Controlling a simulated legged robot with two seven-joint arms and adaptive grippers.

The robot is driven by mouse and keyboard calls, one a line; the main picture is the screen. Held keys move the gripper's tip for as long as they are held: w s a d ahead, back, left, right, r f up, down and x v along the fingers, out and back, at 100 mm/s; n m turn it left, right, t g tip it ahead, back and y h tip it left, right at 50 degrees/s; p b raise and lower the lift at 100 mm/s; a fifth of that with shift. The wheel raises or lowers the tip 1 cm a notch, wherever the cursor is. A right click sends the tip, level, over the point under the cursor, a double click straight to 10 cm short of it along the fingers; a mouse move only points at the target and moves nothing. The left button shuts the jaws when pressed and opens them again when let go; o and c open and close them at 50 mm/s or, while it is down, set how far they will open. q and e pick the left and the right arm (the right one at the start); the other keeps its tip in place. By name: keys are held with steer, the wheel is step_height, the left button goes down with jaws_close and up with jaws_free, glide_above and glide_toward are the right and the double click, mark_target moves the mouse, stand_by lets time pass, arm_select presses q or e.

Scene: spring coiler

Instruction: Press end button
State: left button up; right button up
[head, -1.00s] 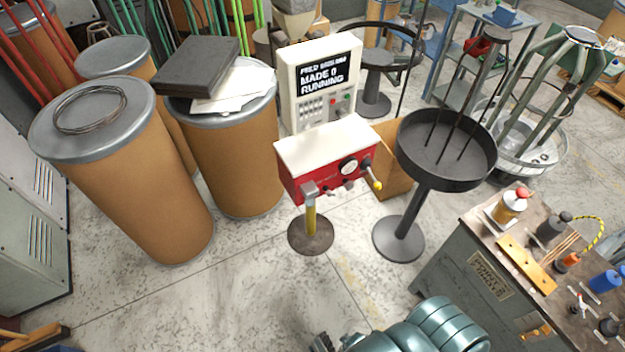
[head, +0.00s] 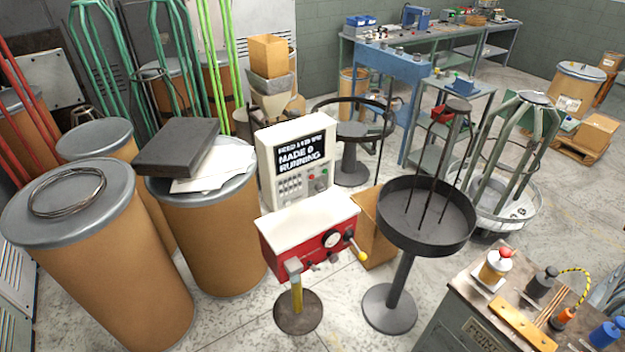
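The spring coiler is a white console on a red box (head: 290,243) with a white top, carried on a yellow post with a round dark base. Its screen (head: 304,153) reads "MADE 0" and "RUNNING", under a top line too small to read surely. Below the screen is a button panel (head: 303,186) with several pale keys on the left and small red and green buttons on the right. Which of them is the end button I cannot tell. A gauge and a yellow-knobbed lever (head: 361,255) are on the red box. Neither of my grippers is in view.
A black round tray on a stand (head: 427,215) is just right of the coiler. Large brown drums (head: 105,265) crowd the left. A workbench (head: 470,310) with bottles and tools fills the lower right. Open floor shows around the coiler's base.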

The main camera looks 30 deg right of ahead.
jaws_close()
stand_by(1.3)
